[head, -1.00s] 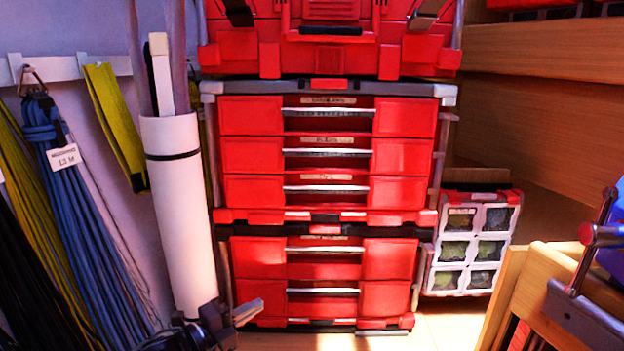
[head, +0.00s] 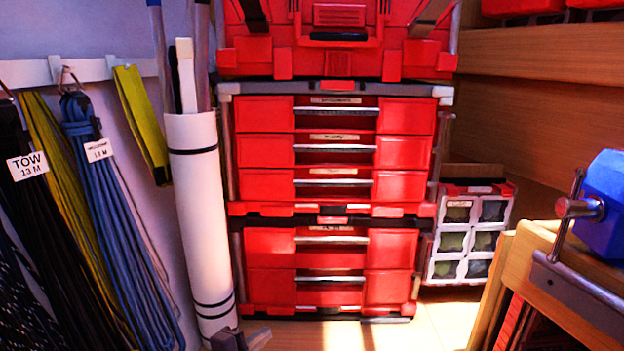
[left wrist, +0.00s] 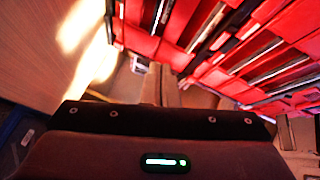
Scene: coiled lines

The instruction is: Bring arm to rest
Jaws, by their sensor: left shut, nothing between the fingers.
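My left gripper (head: 256,337) shows only in part at the bottom edge of the head view, in front of the foot of the white tube (head: 196,235). It is shut and empty, low and away from the hanging lines. A blue coiled line (head: 125,220), a yellow-green line (head: 62,180) and black lines (head: 50,230) hang at the left, with white tags. My right gripper is not in view.
A red drawer stack (head: 330,150) stands in the centre, also in the left wrist view (left wrist: 215,40). A small-parts case (head: 468,235) stands right of it. A wooden bench (head: 535,265) with a blue vise (head: 603,205) is at the right. Some pale floor (head: 440,325) is clear.

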